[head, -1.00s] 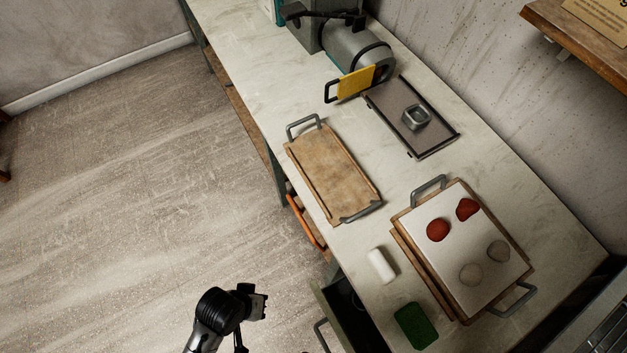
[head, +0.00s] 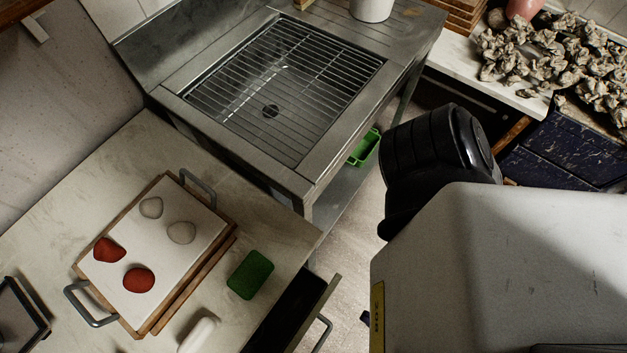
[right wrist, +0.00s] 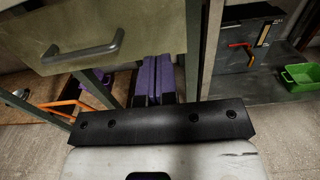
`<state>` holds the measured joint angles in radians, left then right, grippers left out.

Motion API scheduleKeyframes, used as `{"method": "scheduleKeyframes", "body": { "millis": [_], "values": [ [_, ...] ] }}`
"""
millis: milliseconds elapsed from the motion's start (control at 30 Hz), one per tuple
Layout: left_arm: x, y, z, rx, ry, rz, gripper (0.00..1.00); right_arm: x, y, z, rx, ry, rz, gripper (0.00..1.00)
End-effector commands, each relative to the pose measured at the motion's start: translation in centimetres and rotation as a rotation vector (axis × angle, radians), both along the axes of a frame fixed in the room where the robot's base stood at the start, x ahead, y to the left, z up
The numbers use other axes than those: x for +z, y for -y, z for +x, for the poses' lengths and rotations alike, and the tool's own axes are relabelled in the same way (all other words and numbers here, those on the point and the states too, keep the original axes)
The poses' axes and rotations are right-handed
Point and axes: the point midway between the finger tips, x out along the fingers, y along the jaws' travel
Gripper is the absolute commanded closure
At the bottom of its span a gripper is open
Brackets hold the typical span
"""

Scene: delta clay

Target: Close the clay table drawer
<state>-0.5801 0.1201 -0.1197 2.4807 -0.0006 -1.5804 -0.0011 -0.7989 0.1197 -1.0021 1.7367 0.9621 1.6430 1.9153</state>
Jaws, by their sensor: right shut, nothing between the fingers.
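The clay table (head: 85,195) has a drawer (head: 318,297) pulled open at its near edge, with its dark inside showing and a grey bar handle (head: 321,335) on its front. In the right wrist view the pale green drawer front (right wrist: 150,25) fills the upper left, with its handle (right wrist: 85,48). My right gripper (right wrist: 156,62) is shut and empty, its purple fingers near the lower edge of the drawer front, right of the handle; contact cannot be told. In the head view my right arm hides it. My left gripper is out of view.
A clay board (head: 190,215) with red and grey lumps, a green sponge (head: 250,274) and a white block (head: 199,335) lie on the table. A metal sink (head: 285,90) stands beyond. A green basket (right wrist: 302,77) sits on a low shelf at right.

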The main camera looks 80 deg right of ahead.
Motion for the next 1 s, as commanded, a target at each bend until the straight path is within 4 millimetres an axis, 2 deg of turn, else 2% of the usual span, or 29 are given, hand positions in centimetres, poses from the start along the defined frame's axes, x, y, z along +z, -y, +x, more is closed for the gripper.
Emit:
{"method": "scheduleKeyframes", "body": {
  "millis": [100,400,633,1000],
  "values": [
    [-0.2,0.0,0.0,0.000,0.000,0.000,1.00,0.0,1.2,2.0,-0.001,0.004,0.000,1.00],
    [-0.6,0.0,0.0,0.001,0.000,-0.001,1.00,0.0,3.3,5.5,0.001,0.001,-0.002,1.00],
    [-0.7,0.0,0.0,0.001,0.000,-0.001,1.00,0.0,3.9,6.7,0.002,0.000,-0.001,1.00],
    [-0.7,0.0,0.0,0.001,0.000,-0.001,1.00,0.0,4.0,6.8,0.002,0.000,-0.001,1.00]
  ]
}}
